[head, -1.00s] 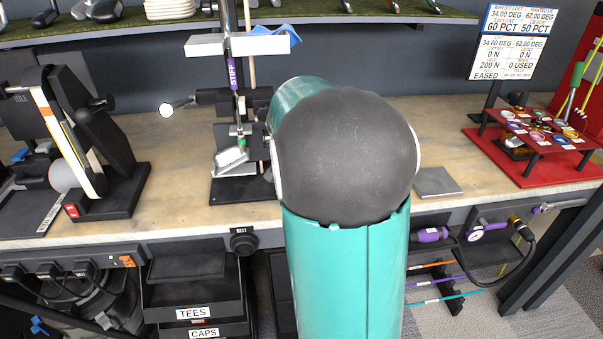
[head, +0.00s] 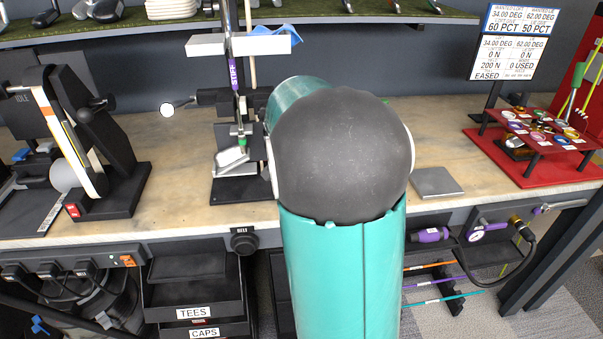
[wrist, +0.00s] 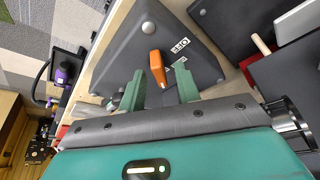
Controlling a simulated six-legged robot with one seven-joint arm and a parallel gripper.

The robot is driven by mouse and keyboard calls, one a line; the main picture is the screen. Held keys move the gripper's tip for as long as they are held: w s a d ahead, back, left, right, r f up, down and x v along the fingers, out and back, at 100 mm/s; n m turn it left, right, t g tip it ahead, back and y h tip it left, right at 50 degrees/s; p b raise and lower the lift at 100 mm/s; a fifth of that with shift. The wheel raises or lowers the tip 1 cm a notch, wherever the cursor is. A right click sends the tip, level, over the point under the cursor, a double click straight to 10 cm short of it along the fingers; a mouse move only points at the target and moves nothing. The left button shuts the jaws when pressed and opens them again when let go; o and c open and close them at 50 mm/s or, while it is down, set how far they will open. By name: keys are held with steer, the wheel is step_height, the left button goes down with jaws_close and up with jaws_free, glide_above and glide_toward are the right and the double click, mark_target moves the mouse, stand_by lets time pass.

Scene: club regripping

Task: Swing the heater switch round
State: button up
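The heater switch is an orange lever (wrist: 157,67) on a dark grey housing (wrist: 205,40) in the wrist view. A white plate on the housing near the lever reads OFF. My gripper (wrist: 161,76) is open, its two green fingers pointing at the housing. The lever lies between the fingertips, with visible gaps to both sides, nearer the left finger. I cannot tell how deep the fingers reach along it. In the head view my arm hides the gripper and the switch.
A club clamp stand (head: 240,190) stands left of my arm on the bench (head: 150,150). A flat grey plate (head: 437,182) lies right of it. A red tray with a rack (head: 530,128) is at the far right. A shelf (head: 330,18) runs above the back of the bench.

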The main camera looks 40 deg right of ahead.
steer(key=v, duration=1.3)
steer(key=shift+r, duration=0.4)
steer(key=shift+a, duration=0.15)
steer(key=s+a+f+n+t+y, duration=0.2)
steer(key=s+a+n, duration=0.5)
steer(key=a, duration=0.6)
steer(key=s+a+f+n+t+y, duration=0.2)
steer(key=s+a+n, duration=0.5)
steer(key=a, duration=0.5)
steer(key=shift+s+a+f, duration=0.3)
steer(key=shift+s+a, duration=0.1)
